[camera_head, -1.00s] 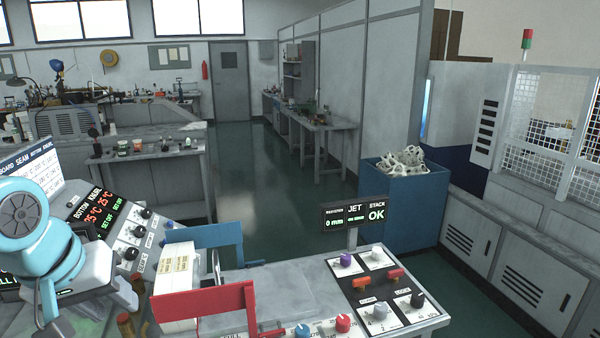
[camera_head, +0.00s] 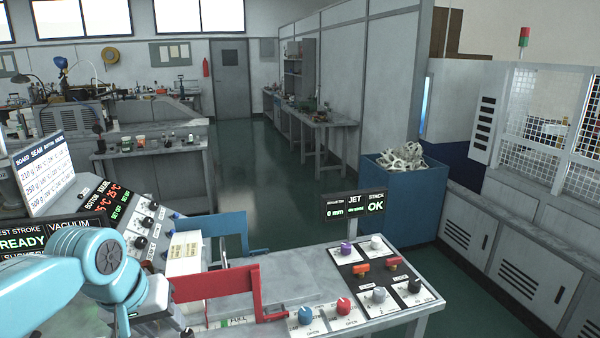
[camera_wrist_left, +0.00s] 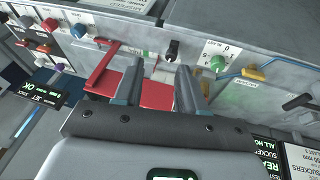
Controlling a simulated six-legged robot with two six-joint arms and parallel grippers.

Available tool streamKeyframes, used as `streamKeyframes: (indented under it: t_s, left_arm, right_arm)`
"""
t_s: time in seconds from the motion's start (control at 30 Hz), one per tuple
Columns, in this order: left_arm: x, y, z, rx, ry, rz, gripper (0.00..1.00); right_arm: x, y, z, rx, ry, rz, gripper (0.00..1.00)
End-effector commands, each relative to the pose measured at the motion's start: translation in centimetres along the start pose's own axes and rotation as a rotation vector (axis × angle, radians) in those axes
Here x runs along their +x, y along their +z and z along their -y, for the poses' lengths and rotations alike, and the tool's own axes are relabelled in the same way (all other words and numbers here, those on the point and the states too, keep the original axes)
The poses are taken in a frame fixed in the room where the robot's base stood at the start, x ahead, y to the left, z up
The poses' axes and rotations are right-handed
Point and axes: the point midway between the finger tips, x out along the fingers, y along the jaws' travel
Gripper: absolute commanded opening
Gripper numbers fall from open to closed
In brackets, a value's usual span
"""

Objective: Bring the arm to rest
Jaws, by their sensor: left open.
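My left arm (camera_head: 108,257), light blue and white, comes in from the left in the head view and hangs over the console's front left. Its fingers are mostly hidden there behind the wrist. In the left wrist view my left gripper (camera_wrist_left: 158,88) is open, with two grey fingers apart and nothing between them. Beyond the fingers lie a red plate (camera_wrist_left: 150,95) and a red handle bar (camera_wrist_left: 103,66) on the grey console. I cannot tell whether the fingertips touch anything. My right gripper is in neither view.
The console carries a red bracket (camera_head: 225,287), a blue bracket (camera_head: 225,226), a white stack (camera_head: 184,252) and several knobs. A small display (camera_head: 353,205) reads OK. A blue bin (camera_head: 402,205) with white parts stands behind on the right. Open floor (camera_head: 245,165) lies beyond.

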Motion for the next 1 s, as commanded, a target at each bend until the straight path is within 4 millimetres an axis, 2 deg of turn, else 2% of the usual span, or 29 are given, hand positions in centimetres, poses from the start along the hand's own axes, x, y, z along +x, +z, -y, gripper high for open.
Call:
streamKeyframes:
  t_s: [0.17,0.27,0.3,0.37,0.4,0.47,0.53,0.6,0.7,0.8,0.9,1.0]
  left_arm:
    - [7.5,2.0,-0.8,0.037,0.032,0.062,0.4]
    - [13.4,4.6,-1.2,0.056,0.06,0.113,0.4]
    - [16.0,6.1,-1.3,0.061,0.074,0.137,0.4]
    - [20.1,9.2,-1.3,0.065,0.097,0.176,0.4]
    - [22.6,11.5,-1.2,0.062,0.112,0.2,0.4]
    - [25.9,15.3,-0.9,0.054,0.132,0.234,0.4]
    - [28.9,20.2,-0.5,0.039,0.148,0.27,0.4]
    - [30.9,24.9,0.0,0.021,0.157,0.303,0.4]
    - [32.2,30.3,0.7,0.0,0.157,0.337,0.4]
    - [32.6,33.8,1.2,-0.012,0.151,0.356,0.4]
    - [32.6,35.4,1.4,-0.018,0.147,0.36,0.4]
    - [32.5,35.6,1.5,-0.018,0.146,0.359,0.4]
  right_arm:
    - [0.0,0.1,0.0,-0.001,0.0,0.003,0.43]
    - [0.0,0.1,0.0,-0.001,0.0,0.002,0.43]
    - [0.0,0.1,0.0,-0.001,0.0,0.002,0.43]
    - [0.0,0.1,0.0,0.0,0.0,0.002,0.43]
    - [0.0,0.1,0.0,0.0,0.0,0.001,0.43]
    - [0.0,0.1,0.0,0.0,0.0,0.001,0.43]
    - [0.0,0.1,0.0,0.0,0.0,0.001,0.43]
    - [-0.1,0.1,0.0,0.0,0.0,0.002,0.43]
    - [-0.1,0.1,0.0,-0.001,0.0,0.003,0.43]
    - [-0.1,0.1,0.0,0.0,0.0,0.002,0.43]
    - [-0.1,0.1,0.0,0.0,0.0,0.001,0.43]
    - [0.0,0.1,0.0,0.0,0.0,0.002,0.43]
